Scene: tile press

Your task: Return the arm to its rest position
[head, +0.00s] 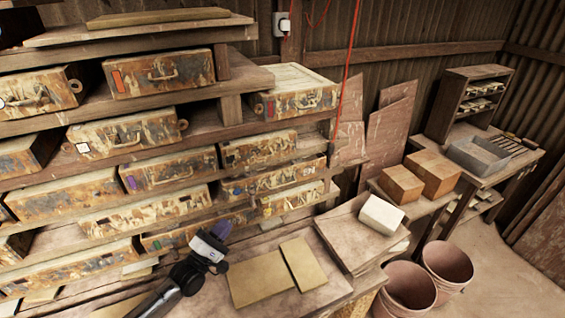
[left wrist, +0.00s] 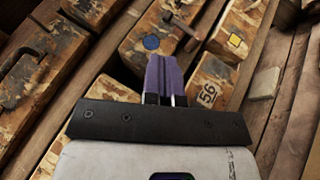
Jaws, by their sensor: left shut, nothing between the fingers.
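My left arm comes in at the bottom of the head view. Whether the fingertips touch a box, I cannot tell. My right gripper is in neither view.
Shelves of mould boxes (head: 168,165) fill the left. Two flat tan boards (head: 262,279) lie on the bench beside the gripper. A pale block (head: 381,214) is on a stand further right. Two buckets (head: 408,287) stand on the floor; the floor at far right is clear.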

